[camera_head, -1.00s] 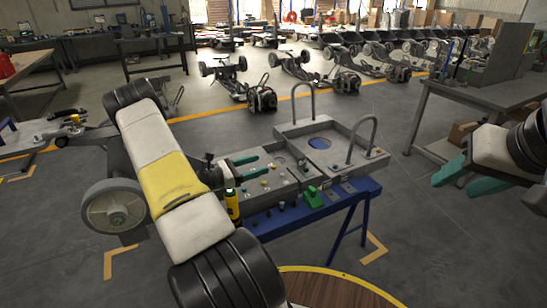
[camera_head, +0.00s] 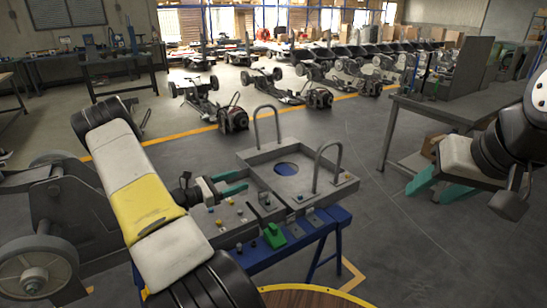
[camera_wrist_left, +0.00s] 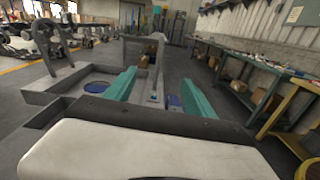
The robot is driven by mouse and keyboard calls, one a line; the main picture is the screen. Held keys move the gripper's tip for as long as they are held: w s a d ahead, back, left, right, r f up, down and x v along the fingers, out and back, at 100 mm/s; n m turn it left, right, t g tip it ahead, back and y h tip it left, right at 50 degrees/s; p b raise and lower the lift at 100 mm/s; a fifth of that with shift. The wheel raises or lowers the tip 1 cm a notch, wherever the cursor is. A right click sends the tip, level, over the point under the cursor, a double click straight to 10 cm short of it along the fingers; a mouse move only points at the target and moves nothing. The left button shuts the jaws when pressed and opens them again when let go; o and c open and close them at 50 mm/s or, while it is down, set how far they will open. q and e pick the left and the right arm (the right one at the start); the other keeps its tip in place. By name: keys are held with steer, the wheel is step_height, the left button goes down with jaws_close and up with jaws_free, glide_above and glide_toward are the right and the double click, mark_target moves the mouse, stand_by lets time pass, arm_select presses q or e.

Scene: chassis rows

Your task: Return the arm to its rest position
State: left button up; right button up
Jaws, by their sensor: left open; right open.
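My left arm comes in from the left in the head view, and its gripper (camera_head: 230,184) has teal fingers, open and empty. It hovers over the left part of the grey fixture (camera_head: 250,158), beside the tray with two upright handles. In the left wrist view the same gripper (camera_wrist_left: 155,92) shows its two teal fingers well apart with nothing between them. My right gripper (camera_head: 436,187) is at the right of the head view, open and empty, in front of the grey workbench. My left forearm hides part of the fixture.
The fixture sits on a blue stand (camera_head: 335,218) and carries a green block (camera_head: 274,236). A grey workbench (camera_head: 440,108) stands at right. A wheeled chassis (camera_head: 40,265) is at left behind my arm. A round wooden top (camera_head: 310,298) is at the bottom. Several chassis stand in rows behind.

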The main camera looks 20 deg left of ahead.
arm_select(q)
steer(key=s+d+r+m+g, duration=0.4)
steer(key=d+r+m+g, duration=0.25)
steer(key=d, duration=0.25)
steer(key=s+d+r+m+g, duration=0.45)
steer(key=d+r+m, duration=0.3)
steer(key=d, duration=0.25)
steer(key=s+d+r+m+t+y, duration=0.1)
steer(key=s+r+m+y, duration=0.3)
steer(key=s+r+m, duration=0.2)
steer(key=s+d+r+m+t+y, duration=0.1)
steer(key=s+r+m+y, duration=0.4)
steer(key=s, duration=0.6)
steer(key=r+m+t, duration=0.1)
steer(key=m, duration=0.1)
steer(key=shift+d+r+m, duration=0.2)
steer(key=shift+d+m, duration=0.1)
